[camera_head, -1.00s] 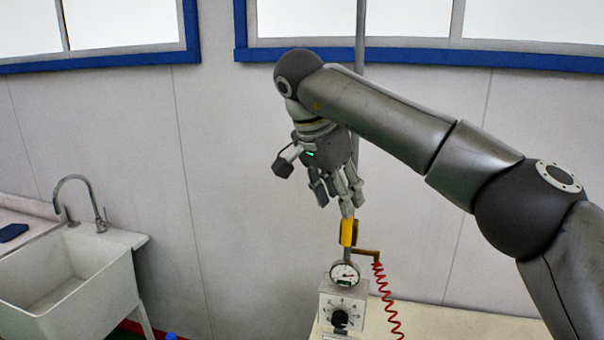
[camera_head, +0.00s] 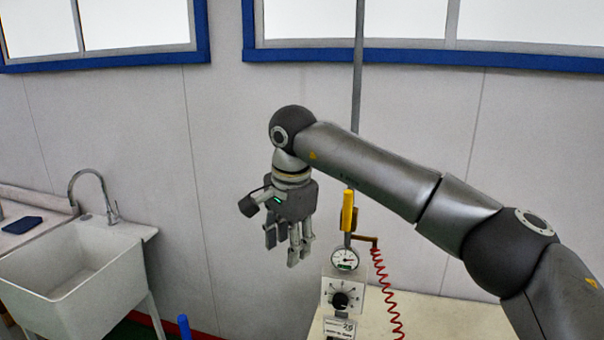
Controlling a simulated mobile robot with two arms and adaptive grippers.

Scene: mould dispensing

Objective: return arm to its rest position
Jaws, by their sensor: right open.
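My right arm comes in from the right side of the head view. Its gripper (camera_head: 288,240) hangs pointing down, with its fingers spread apart and nothing between them. It is to the left of the dispensing machine (camera_head: 342,292), apart from it, in front of the grey wall. The machine has a round gauge (camera_head: 345,259), a black dial (camera_head: 340,300) and a yellow handle (camera_head: 347,210) on top. My left gripper is not in view.
The machine stands on a pale table (camera_head: 440,318) with a coiled red hose (camera_head: 384,285) at its right. A white sink (camera_head: 80,270) with a tap (camera_head: 95,190) is at the left. A blue object (camera_head: 184,326) shows at the bottom edge. Open space lies between sink and machine.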

